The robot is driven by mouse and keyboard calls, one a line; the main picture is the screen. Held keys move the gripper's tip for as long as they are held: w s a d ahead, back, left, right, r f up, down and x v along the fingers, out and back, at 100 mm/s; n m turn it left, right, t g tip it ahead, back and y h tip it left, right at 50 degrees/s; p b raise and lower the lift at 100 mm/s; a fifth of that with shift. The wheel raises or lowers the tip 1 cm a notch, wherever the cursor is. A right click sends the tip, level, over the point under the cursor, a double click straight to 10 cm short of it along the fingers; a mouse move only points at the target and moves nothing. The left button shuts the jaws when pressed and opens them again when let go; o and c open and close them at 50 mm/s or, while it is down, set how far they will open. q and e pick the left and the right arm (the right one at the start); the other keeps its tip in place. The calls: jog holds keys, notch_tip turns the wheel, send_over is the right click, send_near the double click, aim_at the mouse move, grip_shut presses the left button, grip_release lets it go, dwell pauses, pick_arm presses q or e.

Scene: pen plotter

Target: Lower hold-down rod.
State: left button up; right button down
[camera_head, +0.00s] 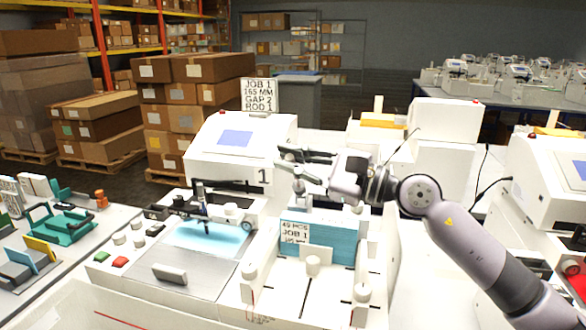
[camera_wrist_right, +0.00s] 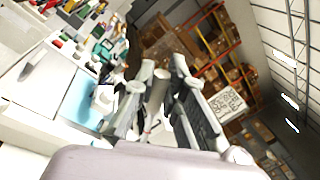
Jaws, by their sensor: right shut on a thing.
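My right gripper (camera_head: 291,163) reaches in from the right, above the white feeder beside plotter 1. In the wrist view its two fingers (camera_wrist_right: 160,100) are closed around a pale grey cylinder (camera_wrist_right: 159,88), which appears to be the hold-down rod; in the head view the fingers mostly hide it. The plotter (camera_head: 240,150) has a dark bar across its front and a pen carriage (camera_head: 203,208) over a lit blue bed. A teal card stack (camera_head: 325,245) with a "JOB 1" label stands in the feeder below my gripper. My left gripper is not in view.
A sign (camera_head: 258,95) reading "JOB 1, 165 MM, GAP 2, ROD 1" stands behind the plotter. Green and red buttons (camera_head: 119,262) are at its left front. A second white machine (camera_head: 548,185) stands at right.

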jog(key=shift+s+f+n+b, duration=0.25)
jog(key=shift+n+b, duration=0.05)
jog(key=shift+b, duration=0.05)
jog(key=shift+a, duration=0.1)
jog(key=c, duration=1.6)
grip_release()
jog(key=v, duration=1.2)
